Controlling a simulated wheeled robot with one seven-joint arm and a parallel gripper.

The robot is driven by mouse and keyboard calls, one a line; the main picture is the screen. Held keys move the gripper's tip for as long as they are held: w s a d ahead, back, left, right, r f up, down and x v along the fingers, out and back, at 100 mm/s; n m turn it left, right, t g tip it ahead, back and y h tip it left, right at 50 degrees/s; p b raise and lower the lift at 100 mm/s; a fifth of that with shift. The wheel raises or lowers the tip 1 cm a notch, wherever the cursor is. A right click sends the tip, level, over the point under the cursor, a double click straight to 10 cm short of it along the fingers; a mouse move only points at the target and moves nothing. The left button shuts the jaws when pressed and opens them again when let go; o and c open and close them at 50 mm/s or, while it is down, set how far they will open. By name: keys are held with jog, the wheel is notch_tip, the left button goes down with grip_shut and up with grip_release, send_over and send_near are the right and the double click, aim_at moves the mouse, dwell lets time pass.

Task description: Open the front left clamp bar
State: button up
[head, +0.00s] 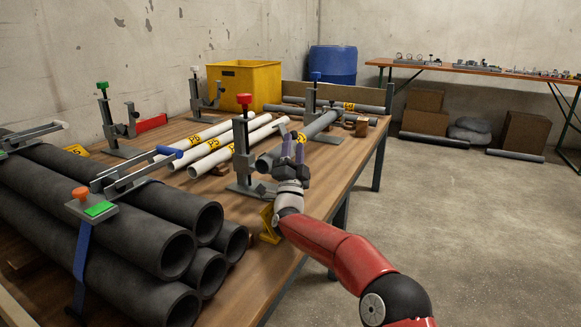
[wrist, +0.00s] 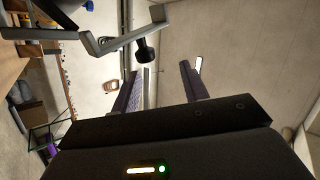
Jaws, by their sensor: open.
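My gripper (head: 293,144) is open and empty, with its two purple fingers pointing up beside the red-knobbed clamp (head: 241,165). This clamp stands upright at the table's near right edge. A grey pipe (head: 322,124) runs from near it toward a blue-knobbed clamp (head: 312,98) farther back. My fingers partly hide the near end of the pipe and the clamp parts there. In the wrist view, my open gripper (wrist: 163,72) has a bent grey bar (wrist: 120,41) with a black knob (wrist: 145,50) just beyond its fingertips. The knob is apart from both fingers. I cannot tell which clamp is the front left one.
Large dark pipes (head: 135,235) are stacked at the near left under levers. White pipes (head: 215,153) lie left of the red-knobbed clamp. A green-knobbed clamp (head: 107,130), yellow bin (head: 243,84) and blue barrel (head: 332,66) stand farther back. The floor (head: 440,200) at right is clear.

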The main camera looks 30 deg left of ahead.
jog(key=s+d+b, duration=0.1)
jog(key=s+d, duration=0.3)
jog(key=s, duration=0.4)
jog(key=shift+d, duration=0.1)
jog(key=shift+c, duration=0.2)
